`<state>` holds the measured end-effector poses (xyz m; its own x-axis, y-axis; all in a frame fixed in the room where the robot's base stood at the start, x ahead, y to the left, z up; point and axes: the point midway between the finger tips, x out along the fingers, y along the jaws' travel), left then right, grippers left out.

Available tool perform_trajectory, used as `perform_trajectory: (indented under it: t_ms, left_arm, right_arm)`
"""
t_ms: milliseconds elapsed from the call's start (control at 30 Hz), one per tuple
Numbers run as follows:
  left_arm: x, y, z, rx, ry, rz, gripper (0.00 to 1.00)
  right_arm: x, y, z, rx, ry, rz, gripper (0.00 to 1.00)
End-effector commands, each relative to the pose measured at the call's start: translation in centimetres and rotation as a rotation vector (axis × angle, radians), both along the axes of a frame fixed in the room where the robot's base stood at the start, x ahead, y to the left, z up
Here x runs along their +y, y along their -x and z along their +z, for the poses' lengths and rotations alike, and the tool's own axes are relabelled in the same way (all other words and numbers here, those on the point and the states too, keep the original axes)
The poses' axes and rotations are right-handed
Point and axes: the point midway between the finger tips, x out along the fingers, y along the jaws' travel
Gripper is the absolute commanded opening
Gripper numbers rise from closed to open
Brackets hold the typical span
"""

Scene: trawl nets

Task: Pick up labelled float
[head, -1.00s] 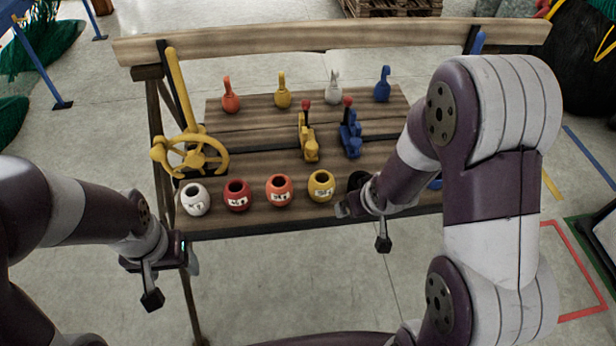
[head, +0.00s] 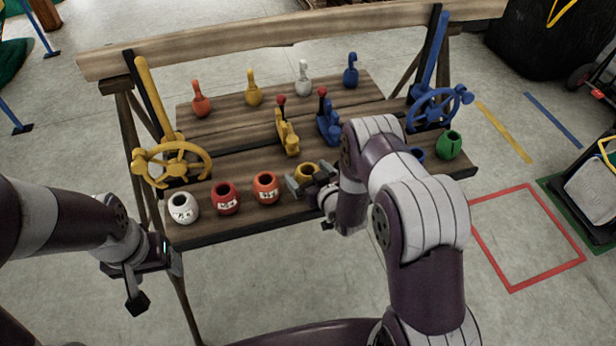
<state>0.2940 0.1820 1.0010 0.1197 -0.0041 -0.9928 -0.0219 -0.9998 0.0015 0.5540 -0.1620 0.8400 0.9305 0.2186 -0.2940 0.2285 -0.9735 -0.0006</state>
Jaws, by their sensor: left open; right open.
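A front row of round, open-topped floats stands on the wooden bench. White (head: 183,208), red (head: 225,199) and orange (head: 266,188) ones show pale labels with dark marks. A yellow float (head: 306,170) is partly hidden by my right gripper (head: 308,181), which is open in front of it; whether they touch I cannot tell. A blue float (head: 418,154) is mostly hidden behind my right arm, and a green one (head: 449,145) stands at the right end. My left gripper (head: 155,277) is open and empty, left of the bench's front edge.
Behind stand several hooked, bulb-shaped pieces, such as an orange one (head: 200,101), and yellow (head: 287,133) and blue (head: 328,122) levers. A yellow handwheel (head: 172,162) and a blue handwheel (head: 440,107) flank the bench. The floor in front is clear.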

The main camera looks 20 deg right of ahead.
Motion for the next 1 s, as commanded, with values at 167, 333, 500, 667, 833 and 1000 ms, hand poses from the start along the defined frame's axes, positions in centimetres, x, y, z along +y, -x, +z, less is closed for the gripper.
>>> perform_trajectory:
  t_ms: [167,333,500,667,833,1000]
  left_arm:
    - [0.0,0.0,0.2,0.0,0.0,0.0,0.69]
    - [0.0,0.0,0.1,0.0,0.0,0.0,0.69]
    - [0.0,0.0,0.1,0.0,0.0,0.0,0.69]
    - [0.0,0.0,0.1,0.0,0.0,0.0,0.69]
    - [0.0,0.0,0.1,0.0,0.0,0.0,0.69]
    - [0.0,0.0,0.0,0.0,0.0,0.0,0.69]
  right_arm:
    - [0.4,-1.9,-0.4,-0.002,0.0,0.0,1.0]
    - [0.4,-1.9,-0.5,-0.001,0.0,0.0,1.0]
    - [0.4,-1.9,-0.5,-0.001,0.0,0.0,0.48]
    - [0.4,-1.8,-0.5,-0.001,0.0,0.0,0.47]
    - [0.4,-1.9,-0.2,-0.001,0.0,0.0,0.47]
    - [0.4,-1.9,1.6,-0.003,0.0,0.0,0.47]
